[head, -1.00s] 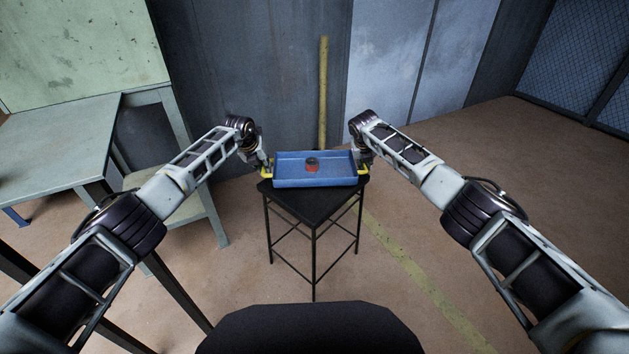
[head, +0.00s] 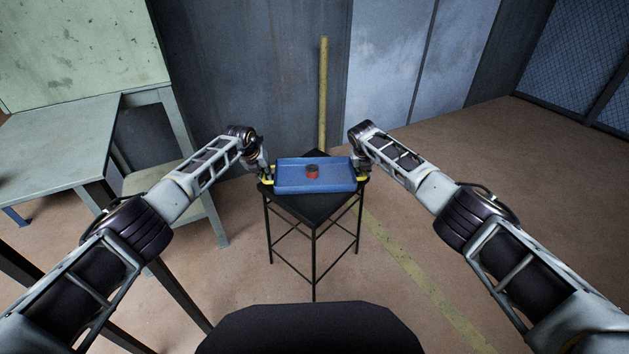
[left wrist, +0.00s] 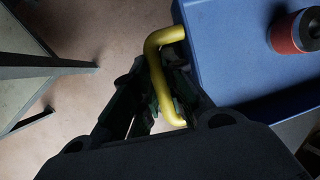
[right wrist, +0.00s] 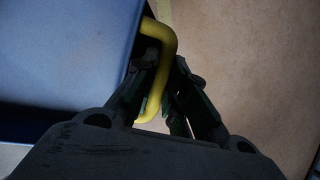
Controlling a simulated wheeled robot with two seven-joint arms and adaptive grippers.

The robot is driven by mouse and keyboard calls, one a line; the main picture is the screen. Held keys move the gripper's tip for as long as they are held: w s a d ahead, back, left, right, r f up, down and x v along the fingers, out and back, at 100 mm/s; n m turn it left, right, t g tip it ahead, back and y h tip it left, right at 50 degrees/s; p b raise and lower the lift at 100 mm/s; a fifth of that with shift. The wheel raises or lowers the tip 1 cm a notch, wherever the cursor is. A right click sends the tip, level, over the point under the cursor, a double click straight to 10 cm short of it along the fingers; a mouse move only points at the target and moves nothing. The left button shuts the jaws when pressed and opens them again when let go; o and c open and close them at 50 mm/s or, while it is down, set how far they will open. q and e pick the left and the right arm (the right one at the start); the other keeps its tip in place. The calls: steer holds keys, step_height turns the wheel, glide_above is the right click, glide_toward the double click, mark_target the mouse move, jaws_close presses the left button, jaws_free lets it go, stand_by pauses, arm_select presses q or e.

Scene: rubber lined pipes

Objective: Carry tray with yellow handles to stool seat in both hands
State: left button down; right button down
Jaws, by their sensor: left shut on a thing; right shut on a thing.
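The blue tray (head: 315,187) sits level over the black stool seat (head: 313,207); whether it rests on the seat or hangs just above it I cannot tell. A red rubber-lined pipe piece (head: 312,171) stands inside the tray, and it also shows in the left wrist view (left wrist: 297,32). My left gripper (head: 266,175) is shut on the tray's left yellow handle (left wrist: 165,75). My right gripper (head: 361,173) is shut on the right yellow handle (right wrist: 160,70). The fingertips are partly hidden behind the handles.
A green-grey workbench (head: 50,150) with a lower shelf stands at the left. A yellow post (head: 323,95) leans at the wall behind the stool. Grey cabinets (head: 400,60) line the back. The floor (head: 480,190) to the right is clear, with a yellow stripe.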

arm_select(q)
steer(key=c, duration=1.9)
jaws_free()
steer(key=shift+f, duration=0.15)
arm_select(e)
steer(key=c, duration=1.9)
jaws_free()
steer(key=shift+f, duration=0.15)
arm_select(q)
steer(key=o, duration=0.4)
arm_select(e)
steer(key=o, duration=0.4)
arm_select(q)
steer(key=shift+o, duration=0.2)
arm_select(e)
steer(key=shift+o, duration=0.2)
arm_select(q)
steer(key=shift+d, duration=0.1)
arm_select(e)
steer(key=shift+a, duration=0.1)
arm_select(q)
steer(key=shift+s+r, duration=0.1)
steer(key=shift+r, duration=0.2)
steer(key=v, duration=0.7)
steer(key=shift+a+r, duration=0.2)
steer(key=shift+r, duration=0.05)
steer(key=shift+s, duration=0.1)
arm_select(e)
steer(key=shift+s+r, duration=0.1)
steer(key=shift+r, duration=0.15)
